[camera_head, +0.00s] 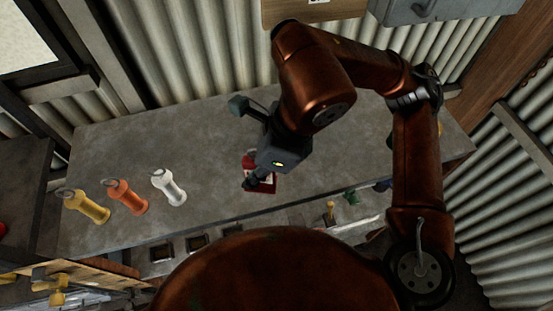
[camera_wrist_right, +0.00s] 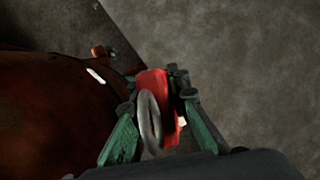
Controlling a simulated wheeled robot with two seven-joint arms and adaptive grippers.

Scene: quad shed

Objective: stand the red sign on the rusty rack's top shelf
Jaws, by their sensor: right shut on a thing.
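The red sign (camera_head: 267,184) shows as a small red piece with a pale patch, low over the grey worktop and partly hidden behind my right gripper (camera_head: 251,180). In the right wrist view the red sign (camera_wrist_right: 153,82) is seen end on, with a grey ring in front of it. My right gripper (camera_wrist_right: 157,98) is shut on it, with the green fingers on either side. I cannot tell whether the sign touches the worktop. My left gripper is not in view. I cannot make out the rusty rack in either view.
Corrugated walls (camera_head: 190,45) rise behind and at the right. The worktop between the white cylinder and my gripper is clear.

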